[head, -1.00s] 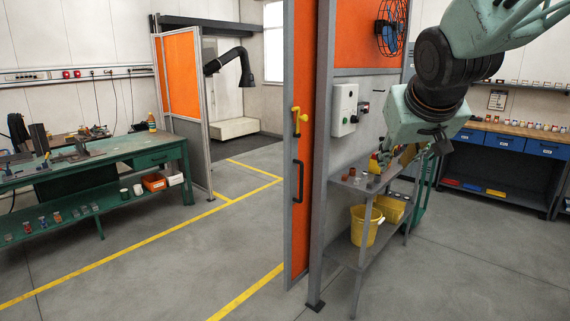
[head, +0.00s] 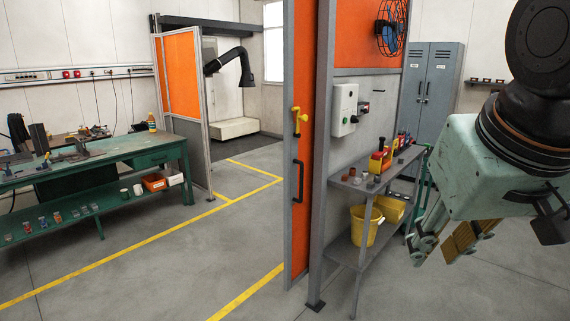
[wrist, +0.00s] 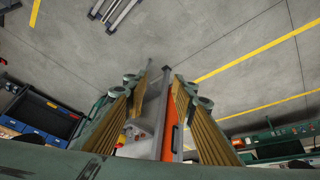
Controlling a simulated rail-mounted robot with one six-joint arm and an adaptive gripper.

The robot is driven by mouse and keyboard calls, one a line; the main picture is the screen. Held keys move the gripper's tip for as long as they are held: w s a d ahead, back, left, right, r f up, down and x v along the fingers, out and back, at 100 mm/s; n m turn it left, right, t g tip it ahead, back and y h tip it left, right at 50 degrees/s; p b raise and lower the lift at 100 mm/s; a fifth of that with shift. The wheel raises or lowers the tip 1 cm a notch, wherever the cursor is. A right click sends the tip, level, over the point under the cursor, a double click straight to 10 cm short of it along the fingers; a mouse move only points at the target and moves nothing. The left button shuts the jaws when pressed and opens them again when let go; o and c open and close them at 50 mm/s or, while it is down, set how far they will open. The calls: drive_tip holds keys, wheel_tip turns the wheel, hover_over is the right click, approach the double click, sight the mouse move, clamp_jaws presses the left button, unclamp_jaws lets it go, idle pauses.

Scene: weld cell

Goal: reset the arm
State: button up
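My gripper (head: 446,245) hangs from my pale green wrist at the right of the head view, pointing down and to the left. It is to the right of the grey metal shelf, with a gap of floor showing near it. In the wrist view my gripper (wrist: 152,98) shows two ribbed, brass-coloured fingers standing well apart. Nothing is seen held between them; the floor and the partition show through the gap.
The grey shelf (head: 340,246) carries a red and yellow item (head: 380,160), small cups and yellow buckets (head: 366,224). An orange partition (head: 303,230) stands beside it. A grey locker (head: 432,90) is behind. A green workbench (head: 150,160) is at left; the floor between is clear.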

drive_tip(key=s+a+f, duration=0.1)
drive_tip(key=s+f, duration=0.1)
drive_tip(key=s, duration=0.4)
drive_tip(key=s+a+f+g, duration=0.1)
drive_tip(key=s+f, duration=0.1)
drive_tip(key=s, duration=0.5)
drive_tip(key=shift+a+g+y, duration=0.25)
drive_tip(key=shift+g+y, duration=0.05)
drive_tip(key=shift+y, duration=0.1)
